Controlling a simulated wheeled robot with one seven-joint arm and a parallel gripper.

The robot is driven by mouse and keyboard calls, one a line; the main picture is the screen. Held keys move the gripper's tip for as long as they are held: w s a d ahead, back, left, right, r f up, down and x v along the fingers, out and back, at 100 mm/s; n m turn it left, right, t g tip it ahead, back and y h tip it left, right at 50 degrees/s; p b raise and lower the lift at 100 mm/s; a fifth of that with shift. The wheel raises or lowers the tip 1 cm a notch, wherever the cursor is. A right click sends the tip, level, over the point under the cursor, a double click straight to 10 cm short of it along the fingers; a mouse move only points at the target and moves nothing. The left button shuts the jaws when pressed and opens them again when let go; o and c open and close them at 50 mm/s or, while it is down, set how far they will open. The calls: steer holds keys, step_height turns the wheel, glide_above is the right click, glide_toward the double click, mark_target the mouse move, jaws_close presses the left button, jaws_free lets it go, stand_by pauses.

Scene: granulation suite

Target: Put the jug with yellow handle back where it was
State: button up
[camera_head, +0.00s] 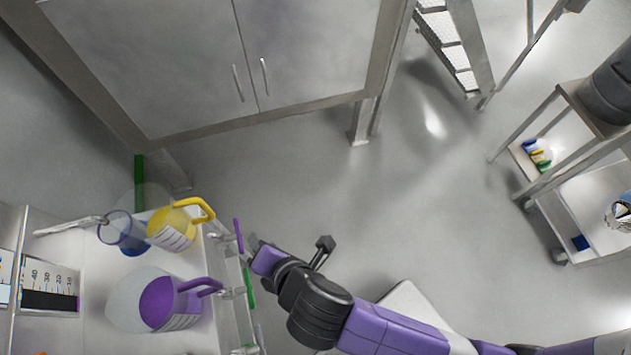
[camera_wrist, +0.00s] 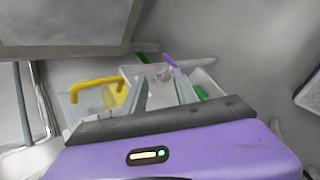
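The jug with the yellow handle (camera_head: 172,232) stands on the white cart top at lower left in the head view, its handle toward the right. It also shows in the wrist view (camera_wrist: 113,95), left of my fingers. My gripper (camera_head: 250,243) is right of the jug, just off the cart's right side, and is not touching it. In the wrist view, my gripper's two fingers (camera_wrist: 161,76) are apart with nothing held between them. A thin purple piece shows near the fingertips.
A jug with a purple handle (camera_head: 170,303) stands in front of the yellow one. A blue-rimmed vessel (camera_head: 116,229) and a metal scoop (camera_head: 68,227) are to its left. A steel cabinet (camera_head: 190,60) stands behind. Floor is clear in the middle; a shelf cart (camera_head: 590,215) stands at right.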

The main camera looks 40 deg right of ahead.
steer(key=s+d+r+m+t+y, duration=0.2)
steer(key=s+d+r+m, duration=0.1)
steer(key=s+d+m, duration=0.75)
steer(key=s+d+r+m+t+h, duration=0.1)
steer(key=s+d+r+m+t, duration=0.1)
steer(key=s+r+m, duration=0.2)
steer(key=s+d+r+m+t+h, duration=0.1)
steer(key=s+d+r+m+t, duration=0.1)
steer(key=r+m, duration=0.6)
steer(key=shift+s+d+r+m, duration=0.2)
steer(key=shift+s+d+m, duration=0.25)
steer(key=shift+s+d, duration=0.5)
steer(key=shift+s+a, duration=0.1)
steer(key=shift+a, duration=0.1)
